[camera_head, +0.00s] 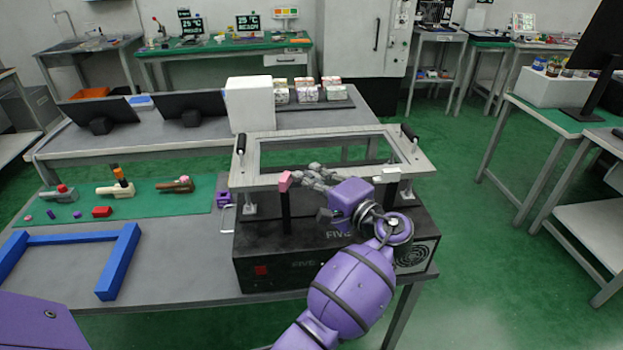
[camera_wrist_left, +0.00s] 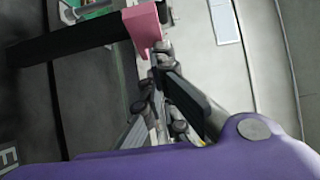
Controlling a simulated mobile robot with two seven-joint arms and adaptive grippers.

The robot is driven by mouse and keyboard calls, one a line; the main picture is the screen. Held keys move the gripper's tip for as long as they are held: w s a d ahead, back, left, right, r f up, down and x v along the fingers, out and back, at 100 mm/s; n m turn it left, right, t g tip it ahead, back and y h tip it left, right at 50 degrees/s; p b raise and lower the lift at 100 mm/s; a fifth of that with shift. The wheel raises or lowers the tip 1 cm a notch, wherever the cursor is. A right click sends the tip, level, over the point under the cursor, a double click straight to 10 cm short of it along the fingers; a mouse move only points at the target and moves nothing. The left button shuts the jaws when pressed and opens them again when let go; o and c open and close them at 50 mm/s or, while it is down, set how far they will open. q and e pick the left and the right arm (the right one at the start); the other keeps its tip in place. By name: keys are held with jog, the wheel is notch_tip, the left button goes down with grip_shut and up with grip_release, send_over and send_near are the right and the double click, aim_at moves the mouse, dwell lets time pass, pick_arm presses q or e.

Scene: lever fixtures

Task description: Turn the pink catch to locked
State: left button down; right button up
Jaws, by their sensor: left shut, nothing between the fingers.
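The pink catch (camera_head: 285,181) is a pink block at the top of a black bar (camera_head: 286,214), which stands upright in front of the grey metal frame on the black box. My left gripper (camera_head: 300,178) is shut and empty, its fingertips right beside the pink block on its right side. In the left wrist view the pink block (camera_wrist_left: 147,27) lies at the tips of my left gripper (camera_wrist_left: 155,62), with the black bar (camera_wrist_left: 70,42) running off to the left. I cannot tell whether the fingertips touch the block. No locked marking is readable.
The grey frame (camera_head: 260,180) stands on the black box (camera_head: 270,262) and has black handles at its far corners. A white block (camera_head: 391,175) is at its right front. A blue open frame (camera_head: 118,262) and a green mat (camera_head: 140,209) with small parts lie left.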

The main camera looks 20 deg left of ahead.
pick_arm(q)
jog(key=shift+w+a, duration=0.25)
jog(key=shift+a, duration=0.1)
jog(key=shift+w+a, duration=0.2)
jog(key=shift+a, duration=0.05)
dwell(0.3)
dwell(0.6)
